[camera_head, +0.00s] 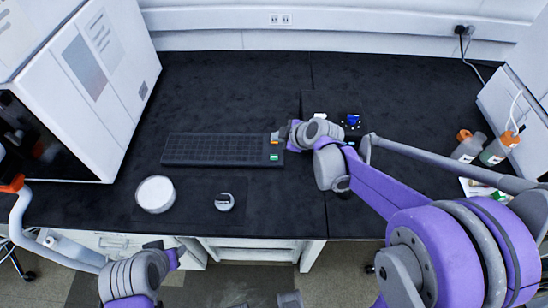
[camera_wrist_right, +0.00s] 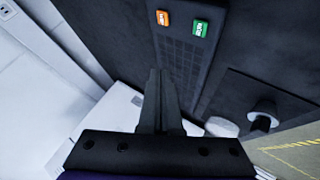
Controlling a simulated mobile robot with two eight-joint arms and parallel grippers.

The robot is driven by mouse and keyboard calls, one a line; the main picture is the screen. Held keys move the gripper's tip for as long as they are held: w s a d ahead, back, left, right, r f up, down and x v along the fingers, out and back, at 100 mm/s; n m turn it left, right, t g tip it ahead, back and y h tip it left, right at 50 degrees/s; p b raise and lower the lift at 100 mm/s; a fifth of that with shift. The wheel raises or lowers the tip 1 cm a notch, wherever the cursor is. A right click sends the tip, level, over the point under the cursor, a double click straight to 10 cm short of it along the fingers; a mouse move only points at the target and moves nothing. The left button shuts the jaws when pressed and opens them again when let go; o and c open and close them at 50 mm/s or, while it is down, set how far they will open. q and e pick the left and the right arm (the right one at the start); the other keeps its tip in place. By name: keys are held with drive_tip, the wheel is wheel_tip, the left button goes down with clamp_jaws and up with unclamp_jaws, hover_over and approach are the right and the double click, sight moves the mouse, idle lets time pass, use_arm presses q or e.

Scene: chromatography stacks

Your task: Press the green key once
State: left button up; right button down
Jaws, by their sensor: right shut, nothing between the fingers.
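A dark keyboard (camera_head: 220,150) lies on the black bench in the head view. Its green key (camera_head: 274,157) is at the near right corner, and an orange key (camera_head: 275,138) is farther back at the same end. In the right wrist view the green key (camera_wrist_right: 200,28) and the orange key (camera_wrist_right: 162,18) both show uncovered beyond the fingertips. My right gripper (camera_head: 284,133) is by the keyboard's right end, close to the orange key. Its fingers (camera_wrist_right: 158,74) are shut and empty, apart from the green key in the picture. My left gripper (camera_head: 172,257) is low, in front of the bench edge; its fingers are unclear.
A white round dish (camera_head: 155,194) and a small grey-white item (camera_head: 224,202) stand in front of the keyboard. A blue-topped item (camera_head: 353,120) is right of my right gripper. Bottles (camera_head: 497,149) stand at the far right. A white instrument (camera_head: 95,75) borders the left.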

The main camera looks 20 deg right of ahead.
sight(277, 159)
wheel_tip(277, 159, down, 7)
drive_tip(key=b, duration=0.4)
drive_tip(key=shift+s+b, duration=0.1)
drive_tip(key=shift+b, duration=0.3)
drive_tip(key=shift+f, duration=0.35)
idle(1.2)
drive_tip(key=shift+f+b, duration=0.4)
drive_tip(key=shift+b, duration=0.1)
drive_tip(key=shift+f, duration=0.4)
idle(0.3)
drive_tip(key=shift+r, duration=0.1)
drive_tip(key=shift+r+p, duration=0.4)
drive_tip(key=shift+r, duration=0.35)
